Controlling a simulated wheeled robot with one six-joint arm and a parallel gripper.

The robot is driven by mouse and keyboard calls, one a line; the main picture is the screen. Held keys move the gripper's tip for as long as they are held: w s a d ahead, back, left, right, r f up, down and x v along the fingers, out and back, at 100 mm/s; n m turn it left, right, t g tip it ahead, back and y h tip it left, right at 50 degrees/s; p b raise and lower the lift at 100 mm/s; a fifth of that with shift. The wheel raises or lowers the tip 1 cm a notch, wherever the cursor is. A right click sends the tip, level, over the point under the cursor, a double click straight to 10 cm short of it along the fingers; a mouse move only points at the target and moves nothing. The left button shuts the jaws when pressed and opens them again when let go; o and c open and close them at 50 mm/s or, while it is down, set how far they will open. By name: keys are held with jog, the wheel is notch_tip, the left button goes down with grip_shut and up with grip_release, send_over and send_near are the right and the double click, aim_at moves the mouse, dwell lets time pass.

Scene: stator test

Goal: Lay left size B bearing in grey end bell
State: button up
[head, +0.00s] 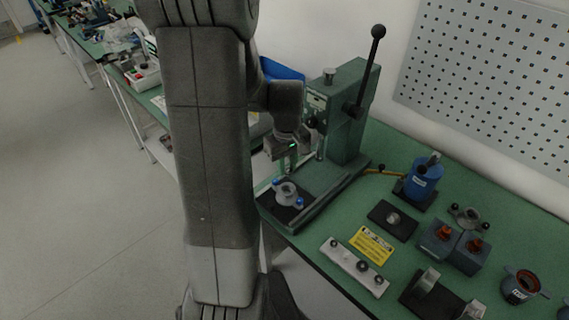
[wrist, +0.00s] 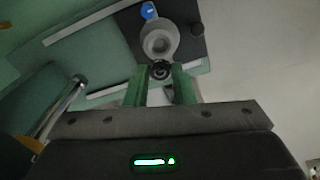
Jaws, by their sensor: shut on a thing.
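The grey end bell (head: 287,194) sits on a dark plate at the foot of the green press, with blue knobs beside it. In the wrist view the end bell (wrist: 158,40) shows its round central seat. My gripper (head: 289,165) points down just above the end bell. In the wrist view its green fingers are shut on a small dark ring-shaped bearing (wrist: 160,70), which appears at the near edge of the end bell. The bearing is apart from the seat in that view; its height above it is hard to tell. In the head view the bearing cannot be made out.
The green press (head: 345,110) with its long lever stands right behind my gripper. A pale bearing strip (head: 355,266), a yellow label (head: 371,245), a dark plate (head: 393,221) and a blue motor housing (head: 421,180) lie to the right. The bench edge is close on the left.

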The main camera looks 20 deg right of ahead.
jog(key=shift+f+b, duration=1.8)
jog(key=shift+f, duration=0.7)
jog(key=shift+s, duration=0.1)
jog(key=shift+f+b, duration=0.6)
jog(key=shift+f, duration=0.1)
jog(key=shift+f, duration=0.1)
jog(key=shift+f, duration=0.2)
jog(key=o, duration=0.7)
jog(key=shift+o, duration=0.2)
